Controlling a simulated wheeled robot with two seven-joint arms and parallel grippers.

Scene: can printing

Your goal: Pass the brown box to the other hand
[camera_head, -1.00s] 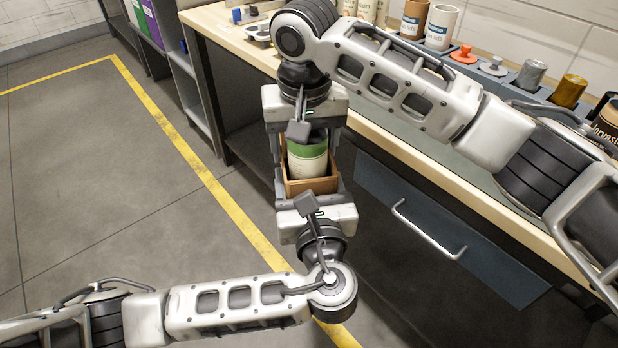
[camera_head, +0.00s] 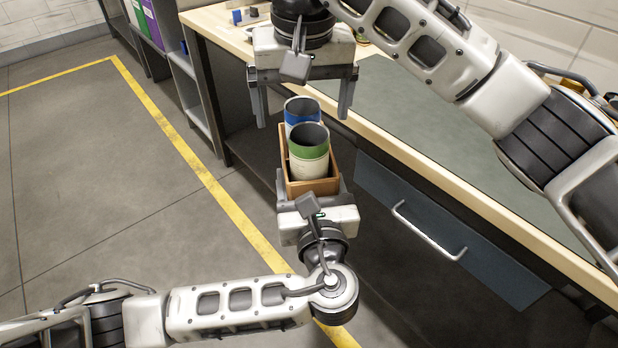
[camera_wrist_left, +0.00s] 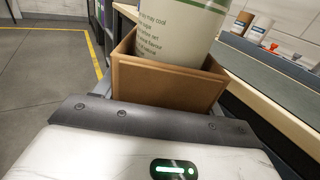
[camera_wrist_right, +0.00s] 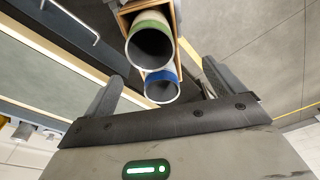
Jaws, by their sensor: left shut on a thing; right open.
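The open-topped brown box (camera_head: 314,187) is in the head view's middle, in front of the workbench edge. It holds a green-banded can (camera_head: 309,160) and, behind it, a blue-banded can (camera_head: 301,109). My left gripper (camera_head: 312,190) is shut on the near end of the box. The box's near wall (camera_wrist_left: 165,84) fills the middle of the left wrist view. My right gripper (camera_head: 303,106) is open and empty, beyond and above the box's far end. In the right wrist view, the fingers (camera_wrist_right: 160,88) stand apart, with the cans (camera_wrist_right: 153,46) and box beyond them.
The workbench (camera_head: 385,136) with a grey-green mat (camera_head: 400,100) lies to the right. Its drawer handle (camera_head: 428,232) sticks out below. A shelf with binders (camera_head: 152,20) stands at the back left. Open floor with a yellow line (camera_head: 190,155) is on the left.

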